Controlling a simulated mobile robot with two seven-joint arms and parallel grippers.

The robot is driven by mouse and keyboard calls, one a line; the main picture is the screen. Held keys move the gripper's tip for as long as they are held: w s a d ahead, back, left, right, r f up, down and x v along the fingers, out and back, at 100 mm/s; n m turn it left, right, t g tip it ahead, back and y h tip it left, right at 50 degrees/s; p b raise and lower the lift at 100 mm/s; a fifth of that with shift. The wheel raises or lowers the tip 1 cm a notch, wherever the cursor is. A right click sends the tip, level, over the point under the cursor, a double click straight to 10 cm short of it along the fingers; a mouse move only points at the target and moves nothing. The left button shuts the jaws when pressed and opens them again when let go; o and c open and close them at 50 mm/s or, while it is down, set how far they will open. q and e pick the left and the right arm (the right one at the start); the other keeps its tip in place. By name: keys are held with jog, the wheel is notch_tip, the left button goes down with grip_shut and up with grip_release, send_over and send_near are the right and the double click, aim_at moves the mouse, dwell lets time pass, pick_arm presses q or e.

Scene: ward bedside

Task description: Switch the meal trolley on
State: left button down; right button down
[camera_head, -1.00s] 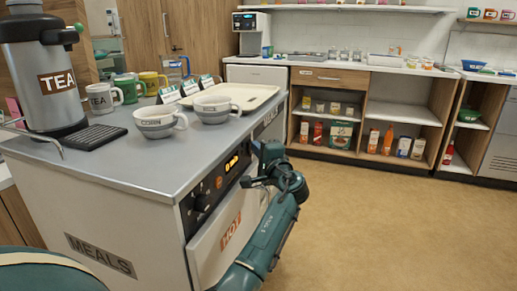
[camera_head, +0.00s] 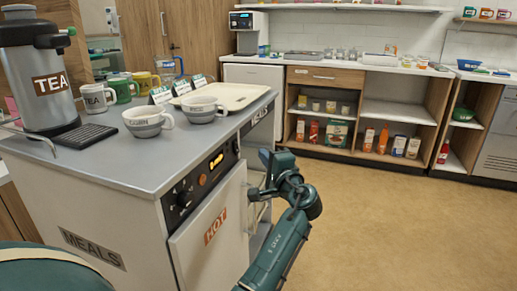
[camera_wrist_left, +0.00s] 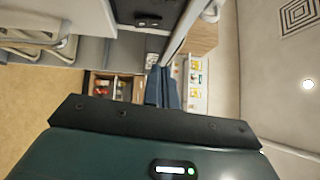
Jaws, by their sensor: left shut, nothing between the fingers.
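The meal trolley (camera_head: 120,200) is a grey-topped cabinet with a MEALS label and a HOT door (camera_head: 212,230). Its black control panel (camera_head: 190,208) carries a lit amber display (camera_head: 216,161), a round orange button (camera_head: 202,179) that looks lit, and a dark knob (camera_head: 183,198). My left gripper (camera_head: 256,180) is beside the trolley's front, right of the panel and apart from the button. In the left wrist view its fingers (camera_wrist_left: 162,88) are together and empty. The right gripper is out of view.
Bowl-like cups (camera_head: 148,122), mugs (camera_head: 97,98), a cream tray (camera_head: 228,96) and a TEA urn (camera_head: 40,75) stand on the trolley top. Shelves and a counter (camera_head: 365,75) line the back wall. The floor (camera_head: 400,220) to the right is clear.

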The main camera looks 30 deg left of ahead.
pick_arm(q)
jog(key=v, duration=0.3)
jog(key=shift+s+d+r, duration=0.1)
jog(key=shift+d+r, duration=0.1)
jog(key=shift+d, duration=0.1)
